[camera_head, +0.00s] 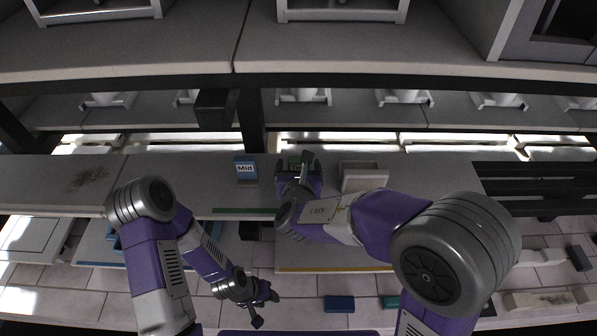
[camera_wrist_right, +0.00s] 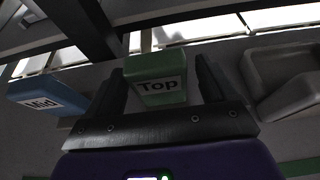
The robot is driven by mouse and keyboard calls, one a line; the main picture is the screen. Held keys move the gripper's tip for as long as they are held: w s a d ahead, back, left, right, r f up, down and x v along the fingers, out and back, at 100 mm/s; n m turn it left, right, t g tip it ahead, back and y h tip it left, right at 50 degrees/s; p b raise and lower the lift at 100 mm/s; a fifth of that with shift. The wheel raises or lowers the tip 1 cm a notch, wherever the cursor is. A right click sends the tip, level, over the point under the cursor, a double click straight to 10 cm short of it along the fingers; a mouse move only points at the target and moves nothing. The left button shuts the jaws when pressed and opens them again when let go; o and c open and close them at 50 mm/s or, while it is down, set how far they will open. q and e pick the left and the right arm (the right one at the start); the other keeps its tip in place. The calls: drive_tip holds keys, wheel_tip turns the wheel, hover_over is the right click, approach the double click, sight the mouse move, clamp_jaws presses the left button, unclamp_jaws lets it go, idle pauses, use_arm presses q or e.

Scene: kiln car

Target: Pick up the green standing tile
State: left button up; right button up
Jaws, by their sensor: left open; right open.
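The green standing tile (camera_wrist_right: 158,80), labelled "Top", stands on the grey shelf surface. In the right wrist view it sits between the two open fingers of my right gripper (camera_wrist_right: 160,85). I cannot tell whether either finger touches it. In the head view my right gripper (camera_head: 298,168) reaches the tile and hides most of it. A blue tile labelled "Mid" (camera_head: 245,168) stands to its left; it also shows in the right wrist view (camera_wrist_right: 47,97). My left gripper (camera_head: 264,305) is open and empty, low in the head view, away from the tiles.
A pale tray (camera_head: 362,178) stands just right of the green tile. Behind, a dark post (camera_head: 251,118) and beam carry an upper deck. White cups (camera_head: 404,97) stand on the shelf behind. A blue block (camera_head: 339,303) lies low, right of my left gripper.

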drive_tip(key=shift+w, duration=0.1)
drive_tip(key=c, duration=1.1)
drive_tip(key=shift+c, duration=0.5)
